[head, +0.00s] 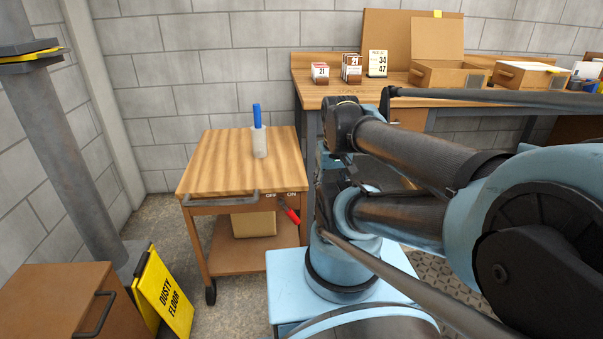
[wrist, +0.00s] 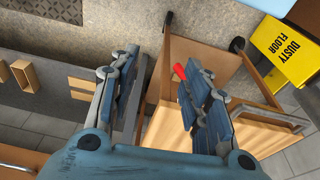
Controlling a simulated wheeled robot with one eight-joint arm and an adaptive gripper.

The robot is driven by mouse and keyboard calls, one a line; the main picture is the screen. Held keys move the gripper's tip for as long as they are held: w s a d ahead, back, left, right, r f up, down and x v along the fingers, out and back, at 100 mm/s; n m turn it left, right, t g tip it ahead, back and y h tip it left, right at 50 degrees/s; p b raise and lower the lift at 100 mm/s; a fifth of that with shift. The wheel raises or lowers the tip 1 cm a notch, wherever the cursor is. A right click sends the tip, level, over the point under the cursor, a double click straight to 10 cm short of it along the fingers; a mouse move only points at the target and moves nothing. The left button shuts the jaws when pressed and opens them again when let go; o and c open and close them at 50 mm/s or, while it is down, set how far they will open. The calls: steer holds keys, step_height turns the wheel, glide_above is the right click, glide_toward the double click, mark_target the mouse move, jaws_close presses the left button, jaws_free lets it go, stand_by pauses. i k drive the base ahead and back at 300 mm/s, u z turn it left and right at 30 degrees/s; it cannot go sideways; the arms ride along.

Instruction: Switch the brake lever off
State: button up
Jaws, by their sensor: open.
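The brake lever (head: 290,213) is a short lever with a red handle on the front edge of the wooden cart (head: 215,186). It slants down and to the right, below the ON label (head: 291,194) and away from the OFF label (head: 271,196). In the wrist view the red handle (wrist: 179,71) shows beside the inner side of the right-hand finger, which partly hides the lever. My gripper (wrist: 160,82) is open, its fingers wide apart, with nothing between them that I can see held. Contact with the lever cannot be told. In the head view my gripper is not clearly distinguishable.
A blue-topped bottle (head: 259,140) stands on the cart, and a cardboard box (head: 254,223) sits on its lower shelf. A workbench (head: 330,92) with boxes stands behind. A yellow floor sign (head: 166,293), a pillar (head: 62,150) and a brown cabinet (head: 50,300) are at left.

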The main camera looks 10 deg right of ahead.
mark_target(293, 217)
steer(key=z, duration=0.5)
steer(key=k, duration=1.05)
steer(key=u, duration=0.45)
